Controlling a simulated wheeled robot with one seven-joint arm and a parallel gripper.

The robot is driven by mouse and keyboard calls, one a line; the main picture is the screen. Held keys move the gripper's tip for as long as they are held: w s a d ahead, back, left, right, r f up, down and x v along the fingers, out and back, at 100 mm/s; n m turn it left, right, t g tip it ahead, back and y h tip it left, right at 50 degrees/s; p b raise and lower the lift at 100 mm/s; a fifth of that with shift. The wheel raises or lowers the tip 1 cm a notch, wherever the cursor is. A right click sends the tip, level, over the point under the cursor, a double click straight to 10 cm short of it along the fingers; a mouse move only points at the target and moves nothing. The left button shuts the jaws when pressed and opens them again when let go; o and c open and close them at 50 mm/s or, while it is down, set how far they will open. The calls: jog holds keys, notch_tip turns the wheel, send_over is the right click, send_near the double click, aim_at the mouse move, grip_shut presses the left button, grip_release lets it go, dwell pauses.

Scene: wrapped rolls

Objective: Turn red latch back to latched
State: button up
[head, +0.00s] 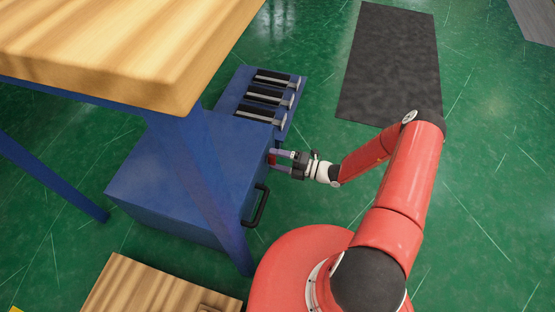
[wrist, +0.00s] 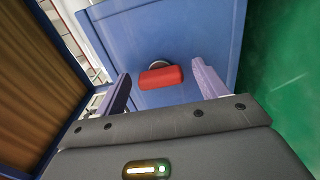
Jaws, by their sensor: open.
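The red latch (wrist: 161,77) is a short red bar on a round grey mount, on the blue face of a cabinet (wrist: 165,35). In the wrist view it lies nearly level, between and ahead of my two fingers. In the head view only a small bit of red shows by the fingertips, at the right side of the blue cabinet (head: 180,155). My gripper (head: 276,160) is open, close to that face, with a finger on each side of the latch. I cannot tell whether either finger touches it.
A black pull handle (head: 257,207) sticks out of the same cabinet face, nearer the base. A wooden-topped table (head: 130,45) with blue legs overhangs the cabinet. A blue unit with black slots (head: 266,98) stands behind. Green floor is free at right, around a dark mat (head: 390,65).

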jog(key=v, duration=0.7)
jog(key=shift+d, duration=0.3)
jog(key=shift+s, duration=0.1)
jog(key=s+r+n+g+h+p, duration=0.2)
jog(key=s+r+n+g+h, duration=0.15)
jog(key=r+n, duration=0.95)
jog(key=s+r+n+g+h+p, duration=0.25)
jog(key=r+n+g+h, duration=0.25)
jog(key=r+n, duration=0.8)
jog(key=s+d+r+n+t+h+p, duration=0.1)
jog(key=s+r+n+t+h, duration=0.1)
jog(key=s+r+n, duration=0.3)
jog(key=s+d+r+n+t+h+p, duration=0.1)
jog(key=s+r+n+t+h, duration=0.2)
jog(key=r, duration=0.7)
jog(key=s+d+r+n+t+h+p, duration=0.1)
jog(key=s+r+n+t+h, duration=0.1)
jog(key=s+r+n, duration=0.4)
notch_tip(320, 180, up, 3)
jog(key=shift+s+f+n+h, duration=0.1)
jog(key=shift+s+n+h, duration=0.25)
jog(key=shift+h, duration=0.2)
